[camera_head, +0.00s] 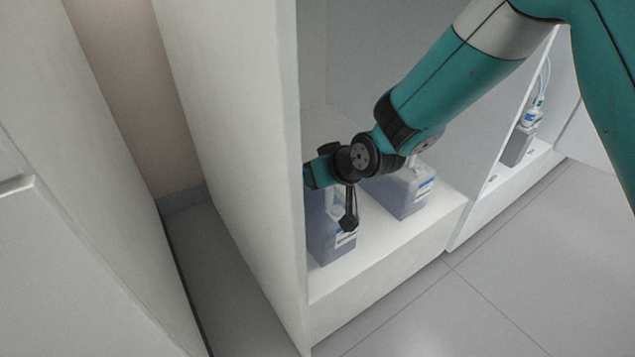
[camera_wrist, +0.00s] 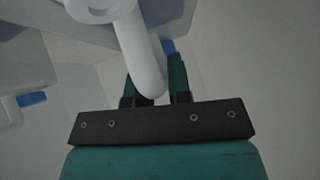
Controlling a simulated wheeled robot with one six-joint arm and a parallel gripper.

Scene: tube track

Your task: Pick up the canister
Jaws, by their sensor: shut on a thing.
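A translucent bluish canister (camera_head: 325,238) with a small label stands upright at the left end of the low shelf, close to the white side panel. My gripper (camera_wrist: 152,72) is at its top. In the wrist view the two dark fingers are on either side of the canister's pale, rounded handle (camera_wrist: 138,45) and closed on it. In the head view the fingertips are hidden by my wrist and the panel. I see no clear gap under the canister.
A second similar canister (camera_head: 405,192) stands to the right on the same white shelf (camera_head: 385,262). The tall side panel (camera_head: 235,150) is very close on the left. Farther right, another bay holds a small bottle (camera_head: 532,115). Grey floor (camera_head: 510,255) in front is clear.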

